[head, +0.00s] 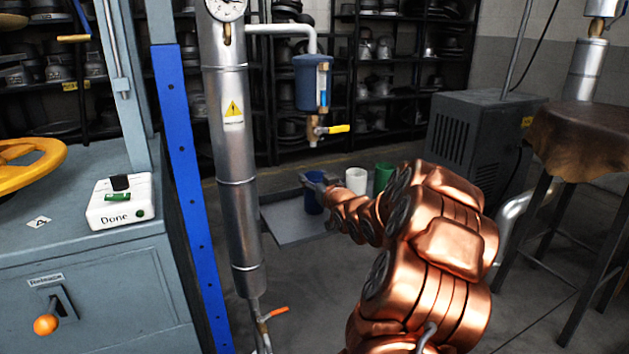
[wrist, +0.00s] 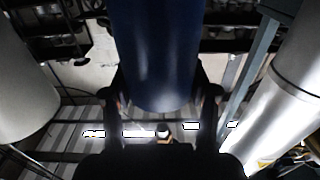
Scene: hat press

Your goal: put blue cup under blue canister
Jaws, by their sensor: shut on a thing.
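The blue canister (head: 309,85) hangs from a white pipe in the head view, with a brass valve and yellow handle (head: 337,129) beneath it. The blue cup (head: 313,203) is low in the head view, below the canister in the picture, at the tray. My gripper (head: 312,184) is shut on it, partly hidden by my copper-coloured arm. In the wrist view the blue cup (wrist: 155,50) fills the space between the two dark fingers (wrist: 160,95). I cannot tell whether the cup rests on the tray or is lifted.
A white cup (head: 356,181) and a green cup (head: 383,177) stand right of the blue cup. A grey metal tray (head: 285,234) lies below. A tall steel cylinder (head: 238,180) and blue post (head: 190,190) stand left. A stool (head: 590,135) is at right.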

